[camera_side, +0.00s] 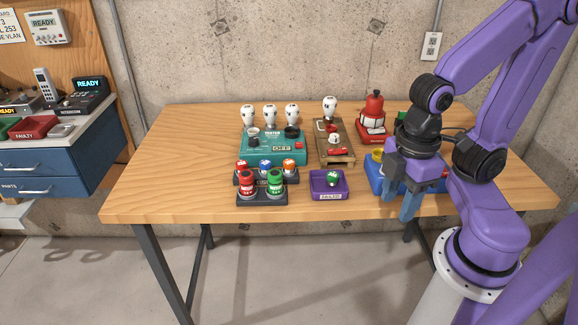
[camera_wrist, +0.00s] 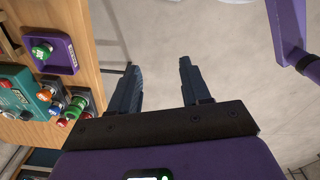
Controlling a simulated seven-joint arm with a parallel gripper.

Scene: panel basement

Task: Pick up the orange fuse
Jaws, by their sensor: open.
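The orange fuse (camera_side: 288,163) stands at the right end of a dark rack (camera_side: 266,178), beside a blue and a red fuse. In the wrist view the orange fuse (camera_wrist: 78,101) is small at the left, among the other fuses. My gripper (camera_side: 400,208) is open and empty in front of the blue box at the table's right. It is well to the right of the orange fuse and apart from it. In the wrist view my gripper (camera_wrist: 160,75) has its two fingers wide apart over bare floor.
A teal tester (camera_side: 272,148) stands behind the rack. A block with a red and a green canister (camera_side: 275,184) stands in front. A purple tray (camera_side: 318,192) holding a green-and-white fuse lies between the rack and my gripper. The table's left side (camera_side: 170,180) is clear.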

